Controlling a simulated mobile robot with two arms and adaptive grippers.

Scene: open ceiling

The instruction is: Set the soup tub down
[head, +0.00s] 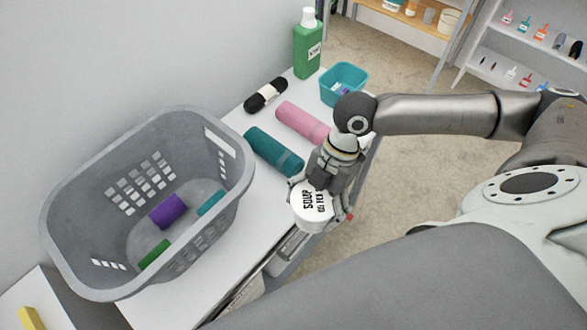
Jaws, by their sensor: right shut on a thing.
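The soup tub (311,213) is a white round tub with dark lettering that includes "SOUP" on its top. It is at the front edge of the white table (207,262), to the right of the grey basket. My right gripper (322,196) comes down from above and behind it and is shut on the tub. The tub's underside is hidden, so I cannot tell whether it touches the table top. My left gripper is not in view.
A grey laundry basket (85,190) holds several rolled cloths. Teal (272,151) and pink (302,122) rolls, a black roll (266,95), a green bottle (307,50) and a teal bin (343,76) stand or lie farther back. Free table lies between basket and tub.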

